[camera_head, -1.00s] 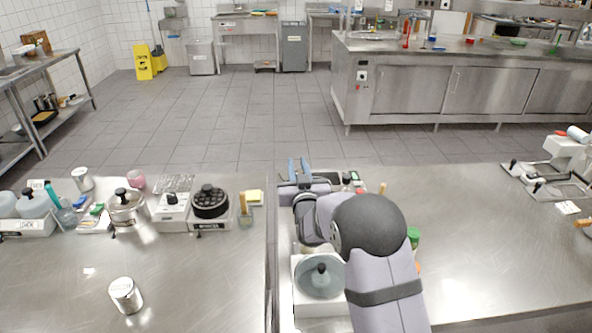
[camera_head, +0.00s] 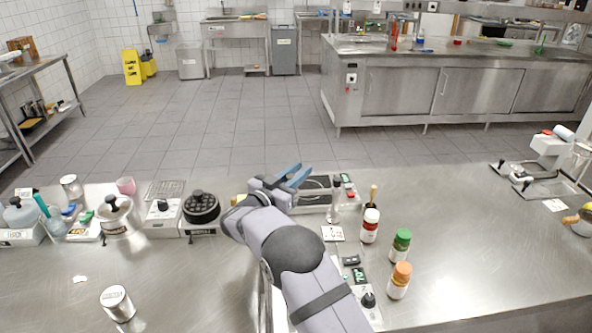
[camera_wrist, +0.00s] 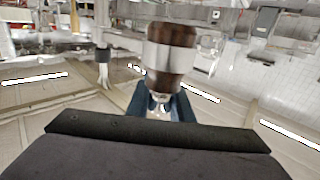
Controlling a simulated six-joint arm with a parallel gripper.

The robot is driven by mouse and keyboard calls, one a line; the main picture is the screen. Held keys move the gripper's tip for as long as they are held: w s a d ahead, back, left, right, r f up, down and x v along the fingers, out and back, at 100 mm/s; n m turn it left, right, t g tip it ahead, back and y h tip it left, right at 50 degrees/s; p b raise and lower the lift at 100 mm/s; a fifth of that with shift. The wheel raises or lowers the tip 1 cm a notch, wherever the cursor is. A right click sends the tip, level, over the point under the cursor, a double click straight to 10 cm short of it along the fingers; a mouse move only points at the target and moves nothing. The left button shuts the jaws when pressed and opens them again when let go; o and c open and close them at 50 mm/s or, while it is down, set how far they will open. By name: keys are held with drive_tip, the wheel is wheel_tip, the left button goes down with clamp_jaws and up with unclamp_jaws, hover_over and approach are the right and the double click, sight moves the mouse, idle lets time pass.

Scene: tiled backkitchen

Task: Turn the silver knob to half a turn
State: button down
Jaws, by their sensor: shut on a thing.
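My gripper (camera_head: 294,176), with blue fingers, is over the far part of the steel counter in the head view. In the wrist view its fingers (camera_wrist: 160,106) are shut on a dark brown, round thing with a silver band (camera_wrist: 167,55). A small pale or silver part of it shows between the fingers. I cannot tell whether this is the silver knob. In the head view the held thing is hidden or too small to make out. No clearly silver knob shows there.
A red-labelled bottle (camera_head: 370,226), a green-capped bottle (camera_head: 400,245) and an orange-capped bottle (camera_head: 399,281) stand right of my arm. A metal can (camera_head: 117,304), a lidded pot (camera_head: 117,216) and a black-topped device (camera_head: 201,207) stand left. The right counter is mostly clear.

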drive_tip(key=shift+s+d+m+g+h+b, duration=0.15)
drive_tip(key=shift+m+g+h+b, duration=0.05)
drive_tip(key=shift+m+g+h, duration=0.4)
drive_tip(key=shift+s+d+m+g+h+b, duration=0.1)
drive_tip(key=shift+m+g+h+b, duration=0.05)
drive_tip(key=shift+m+g+h, duration=0.45)
drive_tip(key=shift+s+d+r+m+g+h+b, duration=0.1)
drive_tip(key=shift+m+g+h+b, duration=0.15)
drive_tip(key=shift+g, duration=0.25)
drive_tip(key=shift+s+d+r+m+g+h+b, duration=0.1)
drive_tip(key=shift+m+g+h, duration=0.25)
drive_tip(key=shift+g, duration=0.15)
drive_tip(key=c, duration=1.6)
unclamp_jaws()
drive_tip(key=shift+o, duration=0.2)
drive_tip(key=shift+f, duration=0.1)
drive_tip(key=b+v, duration=0.2)
drive_tip(key=v, duration=0.5)
drive_tip(key=shift+s+a, duration=0.1)
drive_tip(key=shift+a, duration=0.05)
